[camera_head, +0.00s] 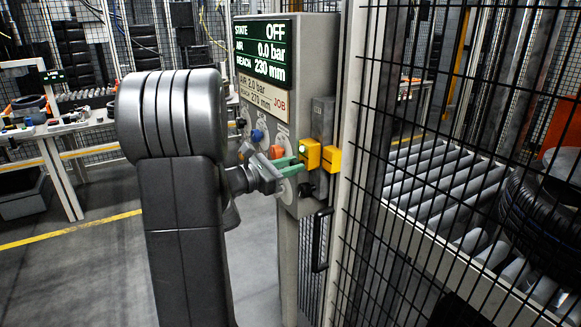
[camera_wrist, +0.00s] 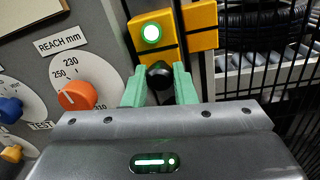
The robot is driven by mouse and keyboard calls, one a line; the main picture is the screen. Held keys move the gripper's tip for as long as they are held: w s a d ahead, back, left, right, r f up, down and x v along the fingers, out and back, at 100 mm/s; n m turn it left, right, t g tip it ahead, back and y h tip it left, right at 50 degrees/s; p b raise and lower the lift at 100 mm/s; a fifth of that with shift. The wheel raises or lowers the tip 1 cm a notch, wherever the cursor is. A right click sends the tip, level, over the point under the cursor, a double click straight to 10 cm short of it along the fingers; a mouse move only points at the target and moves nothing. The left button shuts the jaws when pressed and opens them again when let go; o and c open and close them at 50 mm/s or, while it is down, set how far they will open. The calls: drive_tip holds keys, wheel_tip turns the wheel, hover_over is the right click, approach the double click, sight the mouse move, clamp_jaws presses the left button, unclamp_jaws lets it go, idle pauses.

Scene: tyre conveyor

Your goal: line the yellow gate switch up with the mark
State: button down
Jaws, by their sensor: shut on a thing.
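The yellow gate switch (camera_head: 311,153) is a block on the panel's right side. In the wrist view the yellow block (camera_wrist: 152,30) has a lit green-white lamp and a dark stripe across its lower part. A second yellow block (camera_head: 332,159) sits just to its right and also carries a dark stripe in the wrist view (camera_wrist: 201,22). I cannot tell whether the stripes are exactly level. My gripper (camera_head: 296,165) has green fingers. In the wrist view they are shut on a black knob (camera_wrist: 160,75) just below the lamp block. The fingers hide the knob's sides.
An orange dial (camera_wrist: 77,95) and a blue knob (camera_wrist: 11,109) are left of my gripper. Black mesh fencing, a roller conveyor (camera_head: 440,180) and a tyre (camera_head: 540,215) are at right.

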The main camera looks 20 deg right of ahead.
drive_tip(key=c, duration=1.2)
unclamp_jaws()
drive_tip(key=shift+o, duration=0.2)
drive_tip(key=s+a+b, duration=0.2)
drive_tip(key=a, duration=1.1)
drive_tip(key=shift+a, duration=0.35)
drive_tip(key=d, duration=0.4)
drive_tip(key=w+d+p, duration=0.1)
drive_tip(key=d, duration=0.4)
drive_tip(key=w+d+p, duration=0.1)
drive_tip(key=d, duration=0.3)
drive_tip(key=shift+d+r, duration=0.15)
drive_tip(key=shift+d, duration=0.25)
drive_tip(key=shift+a, duration=0.1)
